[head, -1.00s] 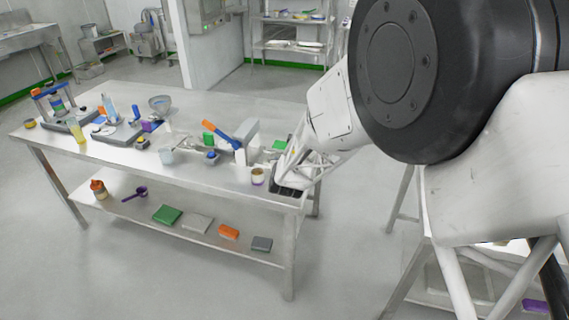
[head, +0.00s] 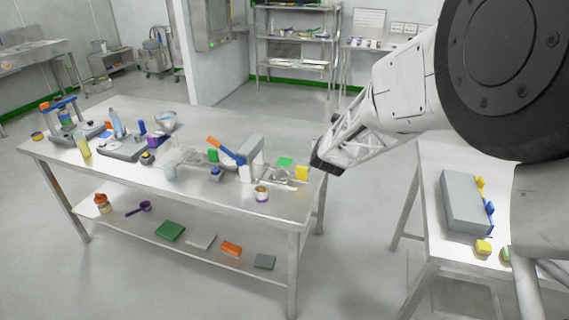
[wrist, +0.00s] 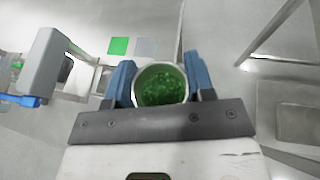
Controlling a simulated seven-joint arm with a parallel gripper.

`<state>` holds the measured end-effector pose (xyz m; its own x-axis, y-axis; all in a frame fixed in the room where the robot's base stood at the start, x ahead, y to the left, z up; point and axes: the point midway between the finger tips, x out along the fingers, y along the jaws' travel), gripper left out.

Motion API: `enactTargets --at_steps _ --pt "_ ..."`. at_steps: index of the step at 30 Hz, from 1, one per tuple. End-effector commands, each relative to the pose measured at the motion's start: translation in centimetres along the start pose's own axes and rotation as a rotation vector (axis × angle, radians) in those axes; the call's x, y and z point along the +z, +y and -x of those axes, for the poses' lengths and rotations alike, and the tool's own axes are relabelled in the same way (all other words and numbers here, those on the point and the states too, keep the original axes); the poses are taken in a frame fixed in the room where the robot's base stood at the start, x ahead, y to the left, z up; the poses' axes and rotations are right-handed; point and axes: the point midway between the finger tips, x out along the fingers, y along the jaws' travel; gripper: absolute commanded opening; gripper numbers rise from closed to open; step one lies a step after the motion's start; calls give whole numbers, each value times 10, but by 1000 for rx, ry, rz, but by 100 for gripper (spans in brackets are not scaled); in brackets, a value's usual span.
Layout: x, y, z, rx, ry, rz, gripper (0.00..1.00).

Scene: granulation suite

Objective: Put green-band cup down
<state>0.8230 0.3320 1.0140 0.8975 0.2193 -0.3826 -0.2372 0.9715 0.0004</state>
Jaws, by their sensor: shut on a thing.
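A round cup (wrist: 161,90) with a pale rim, full of green granules, sits between the two blue fingers of my gripper (wrist: 161,88) in the wrist view. The fingers are shut on its sides. I look down into it, so its outer wall and any green band are hidden. In the head view my gripper (head: 322,162) is at the right end of the long steel table (head: 225,203), raised by its edge. The cup cannot be made out there.
Another table at right holds a grey box (head: 465,203) and small coloured blocks. Floor lies between the tables.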

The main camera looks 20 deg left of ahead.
Motion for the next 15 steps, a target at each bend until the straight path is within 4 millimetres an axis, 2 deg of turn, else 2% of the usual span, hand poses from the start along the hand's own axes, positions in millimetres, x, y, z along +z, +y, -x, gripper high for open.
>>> enactTargets --at_steps 1,3,15 --pt "15 -15 0 -12 -3 -6 18" --pt "32 -34 2 -26 -4 -11 18" --pt "124 -142 22 -95 -3 -39 18"
